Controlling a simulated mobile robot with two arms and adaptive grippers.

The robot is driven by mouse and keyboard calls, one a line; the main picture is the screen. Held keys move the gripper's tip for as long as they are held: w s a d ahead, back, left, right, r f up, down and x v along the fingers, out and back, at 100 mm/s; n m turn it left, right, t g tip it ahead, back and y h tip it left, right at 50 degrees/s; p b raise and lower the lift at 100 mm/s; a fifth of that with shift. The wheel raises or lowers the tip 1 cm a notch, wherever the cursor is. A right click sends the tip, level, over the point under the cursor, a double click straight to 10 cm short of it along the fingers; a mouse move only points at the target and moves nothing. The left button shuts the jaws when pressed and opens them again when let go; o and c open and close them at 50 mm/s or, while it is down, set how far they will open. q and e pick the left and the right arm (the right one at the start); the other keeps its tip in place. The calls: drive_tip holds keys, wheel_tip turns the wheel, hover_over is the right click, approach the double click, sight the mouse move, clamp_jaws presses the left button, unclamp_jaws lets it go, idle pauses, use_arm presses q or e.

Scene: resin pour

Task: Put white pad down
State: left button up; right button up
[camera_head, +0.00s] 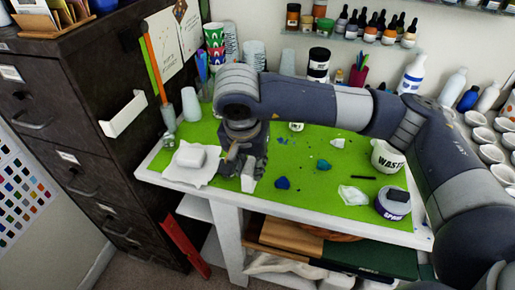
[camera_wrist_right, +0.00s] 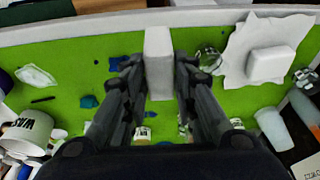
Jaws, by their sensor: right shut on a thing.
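My right gripper (camera_head: 241,172) is over the left part of the green-topped table (camera_head: 299,192), pointing down. It is shut on a white pad (camera_head: 249,183), a pale upright block whose lower end shows below the fingers. The right wrist view shows the pad (camera_wrist_right: 158,62) between the two fingers of the gripper (camera_wrist_right: 158,80). I cannot tell whether its lower end touches the green surface. My left gripper is in neither view.
A white block (camera_head: 196,156) lies on crumpled white paper (camera_head: 186,174) to the left. A waste tub (camera_head: 387,156), an epoxy jar (camera_head: 393,205) and blue pieces (camera_head: 282,183) are to the right. A dark cabinet (camera_head: 95,125) stands left of the table.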

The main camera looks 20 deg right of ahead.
drive_tip(key=shift+w+d+f+p, duration=0.7)
drive_tip(key=shift+w+d+p, duration=0.1)
drive_tip(key=shift+w, duration=0.9)
drive_tip(key=shift+w+d+f+p, duration=0.75)
drive_tip(key=shift+w+p, duration=0.05)
drive_tip(key=shift+w, duration=0.9)
drive_tip(key=shift+w+d+f+p, duration=0.7)
drive_tip(key=shift+w+d+p, duration=0.1)
drive_tip(key=shift+w, duration=0.9)
drive_tip(key=shift+f, duration=0.15)
drive_tip(key=shift+f+b, duration=0.2)
drive_tip(key=shift+b, duration=0.1)
drive_tip(key=o, duration=0.9)
drive_tip(key=shift+o, duration=0.2)
drive_tip(key=shift+r, duration=0.1)
drive_tip(key=shift+r+p, duration=0.25)
drive_tip(key=shift+p, duration=0.1)
drive_tip(key=b+v, duration=0.4)
drive_tip(key=v, duration=0.7)
drive_tip(key=shift+r, duration=0.35)
